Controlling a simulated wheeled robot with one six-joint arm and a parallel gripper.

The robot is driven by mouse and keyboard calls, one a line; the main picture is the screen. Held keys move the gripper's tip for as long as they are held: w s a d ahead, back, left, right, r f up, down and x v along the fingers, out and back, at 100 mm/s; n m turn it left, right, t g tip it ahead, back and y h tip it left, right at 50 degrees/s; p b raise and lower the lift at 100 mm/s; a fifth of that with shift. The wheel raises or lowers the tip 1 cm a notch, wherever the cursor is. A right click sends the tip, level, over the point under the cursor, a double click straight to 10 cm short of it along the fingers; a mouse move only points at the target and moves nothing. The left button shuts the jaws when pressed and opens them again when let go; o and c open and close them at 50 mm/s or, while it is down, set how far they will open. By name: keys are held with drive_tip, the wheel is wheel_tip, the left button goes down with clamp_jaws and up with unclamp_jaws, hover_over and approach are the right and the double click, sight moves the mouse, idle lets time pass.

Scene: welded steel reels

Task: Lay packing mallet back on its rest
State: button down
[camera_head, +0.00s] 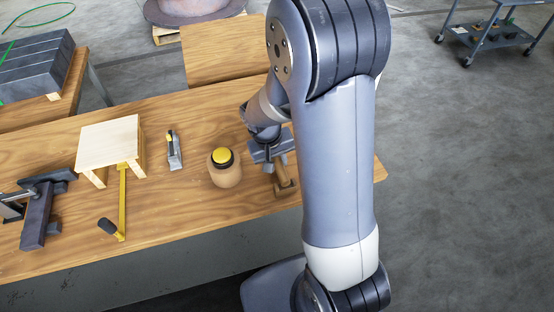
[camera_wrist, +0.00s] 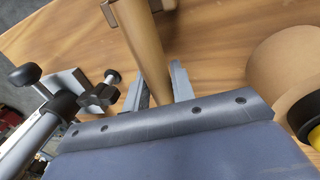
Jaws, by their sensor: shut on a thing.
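My gripper (camera_head: 270,152) is at the right part of the wooden bench, partly hidden by my arm in the head view. It is shut on the wooden packing mallet (camera_head: 286,188). In the wrist view the mallet's tan handle (camera_wrist: 153,62) runs up between the two fingers (camera_wrist: 160,88), and a wider wooden piece at its far end is cut off by the top edge. I cannot tell whether the mallet touches the bench. I cannot make out the mallet's rest for certain in either view.
A tan jar with a yellow and black lid (camera_head: 224,166) stands close left of the mallet. Further left are a small grey-yellow tool (camera_head: 173,150), a pale wooden stand (camera_head: 109,137), a yellow bar (camera_head: 122,195) and a dark clamp (camera_head: 38,213). Black-knobbed hardware (camera_wrist: 26,75) shows in the wrist view.

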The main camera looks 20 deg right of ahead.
drive_tip(key=shift+f+b, duration=0.3)
drive_tip(key=shift+f, duration=0.05)
drive_tip(key=c, duration=1.1)
unclamp_jaws()
drive_tip(key=r+p, duration=0.2)
drive_tip(key=a+r+p, duration=0.1)
drive_tip(key=r, duration=0.2)
drive_tip(key=r+p, duration=0.2)
drive_tip(key=r, duration=0.1)
drive_tip(key=shift+s+a+p, duration=0.15)
drive_tip(key=shift+a+p, duration=0.15)
drive_tip(key=shift+p, duration=0.05)
drive_tip(key=shift+f, duration=0.1)
drive_tip(key=f+b, duration=0.2)
drive_tip(key=d+f+b, duration=0.1)
drive_tip(key=f, duration=0.2)
drive_tip(key=f+b, duration=0.2)
drive_tip(key=shift+d+f+b, duration=0.3)
drive_tip(key=shift+f+b, duration=0.05)
drive_tip(key=shift+f, duration=0.05)
drive_tip(key=shift+r, duration=0.15)
drive_tip(key=shift+r, duration=0.1)
